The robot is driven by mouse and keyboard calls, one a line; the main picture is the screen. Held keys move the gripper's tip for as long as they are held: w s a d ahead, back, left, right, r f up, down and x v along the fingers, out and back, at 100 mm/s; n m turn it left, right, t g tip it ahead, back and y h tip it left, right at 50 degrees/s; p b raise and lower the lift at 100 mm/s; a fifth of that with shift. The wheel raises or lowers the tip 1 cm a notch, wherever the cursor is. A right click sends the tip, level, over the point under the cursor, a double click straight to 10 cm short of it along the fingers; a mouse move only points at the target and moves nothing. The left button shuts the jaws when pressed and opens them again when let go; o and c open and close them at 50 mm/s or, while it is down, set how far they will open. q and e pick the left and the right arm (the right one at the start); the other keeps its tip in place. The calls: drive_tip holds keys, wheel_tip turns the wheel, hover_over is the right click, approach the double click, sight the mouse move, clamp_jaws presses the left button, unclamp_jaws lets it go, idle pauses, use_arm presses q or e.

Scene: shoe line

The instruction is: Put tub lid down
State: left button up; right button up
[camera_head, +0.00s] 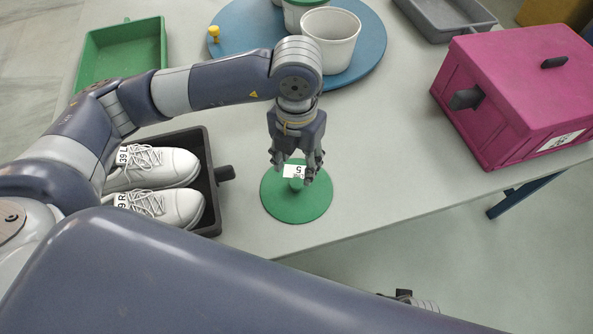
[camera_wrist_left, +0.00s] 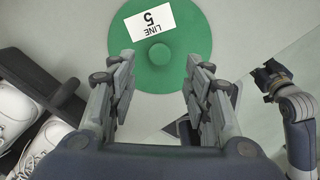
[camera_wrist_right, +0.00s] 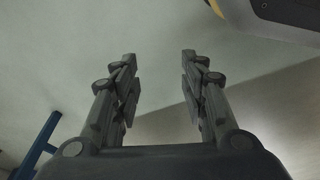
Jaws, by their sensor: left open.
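The green round tub lid (camera_head: 296,205) lies flat on the grey table near its front edge. It has a small knob and a white label reading "LINE 5", clear in the left wrist view (camera_wrist_left: 185,40). My left gripper (camera_head: 297,176) points down above the lid, its open fingers apart from each other. In the left wrist view the knob (camera_wrist_left: 159,54) stands beyond the fingertips, with nothing between the fingers. My right gripper (camera_wrist_right: 158,60) is open and empty, low beyond the table's front edge.
A dark tray (camera_head: 213,190) with white shoes (camera_head: 160,165) stands left of the lid. A blue round board (camera_head: 235,30) at the back bears a white tub (camera_head: 331,38). A magenta box (camera_head: 515,85) stands right, a green tray (camera_head: 125,52) back left. The table between lid and box is clear.

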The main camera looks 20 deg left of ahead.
use_arm(q)
wheel_tip(320, 180, up, 5)
drive_tip(key=shift+r, duration=0.15)
use_arm(e)
drive_tip(key=shift+s+f, duration=0.3)
drive_tip(key=shift+f, duration=0.2)
drive_tip(key=shift+s+f, duration=0.25)
drive_tip(key=shift+f, duration=0.2)
drive_tip(key=shift+s, duration=0.1)
